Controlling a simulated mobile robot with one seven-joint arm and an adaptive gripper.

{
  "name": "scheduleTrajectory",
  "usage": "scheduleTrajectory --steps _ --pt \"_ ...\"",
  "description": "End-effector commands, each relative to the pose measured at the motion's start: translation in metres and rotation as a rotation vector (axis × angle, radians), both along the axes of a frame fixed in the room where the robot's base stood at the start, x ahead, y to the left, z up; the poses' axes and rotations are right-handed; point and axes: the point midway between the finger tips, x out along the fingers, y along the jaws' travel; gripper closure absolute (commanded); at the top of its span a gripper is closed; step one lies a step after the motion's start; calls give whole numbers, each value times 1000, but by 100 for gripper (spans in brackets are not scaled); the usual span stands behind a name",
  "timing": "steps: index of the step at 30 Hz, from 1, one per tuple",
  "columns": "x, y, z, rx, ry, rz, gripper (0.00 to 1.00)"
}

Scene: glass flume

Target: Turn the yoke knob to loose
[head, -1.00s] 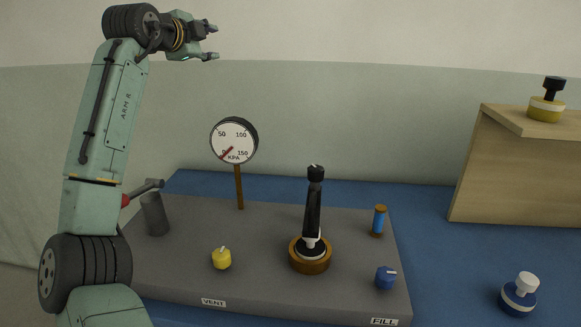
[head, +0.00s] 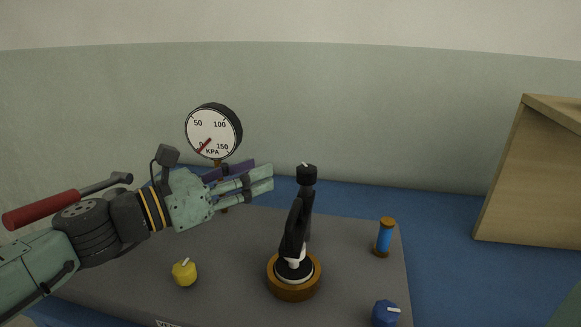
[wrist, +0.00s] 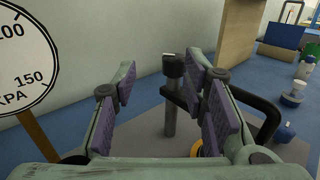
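The yoke (head: 295,232) is a black bent arm over a round wooden base with a black and white fitting (head: 293,270) in it. The yoke knob (head: 307,174) is a black cap with a small white mark at the yoke's top. I cannot read any loose marking. My gripper (head: 266,178) is open and empty, left of the knob at about its height, fingers pointing at it. In the wrist view the knob (wrist: 173,66) shows ahead between my spread fingers (wrist: 162,78), apart from them. The right finger hides part of the yoke.
A kPa gauge (head: 213,130) stands behind my gripper, its red needle near 0. A red-handled lever (head: 45,208) is at the left. A yellow knob (head: 184,272), a blue knob (head: 385,313) and a blue cylinder (head: 385,238) stand around the yoke. A wooden box (head: 530,175) is at the right.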

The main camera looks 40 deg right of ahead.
Motion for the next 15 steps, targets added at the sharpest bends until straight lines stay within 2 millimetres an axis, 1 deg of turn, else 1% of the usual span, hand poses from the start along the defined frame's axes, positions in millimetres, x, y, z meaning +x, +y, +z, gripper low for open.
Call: scheduleTrajectory --steps 1,3,5,7,11,15 --pt "-10 2 -10 14 -3 -25 61" --pt "-18 3 -17 23 -5 -48 61" --pt "-21 0 -19 26 -5 -57 61" --pt "-23 -7 -18 26 -6 -61 61" --pt "-24 -28 -16 27 -5 -62 61" --pt "-26 -56 -16 26 -5 -62 61"
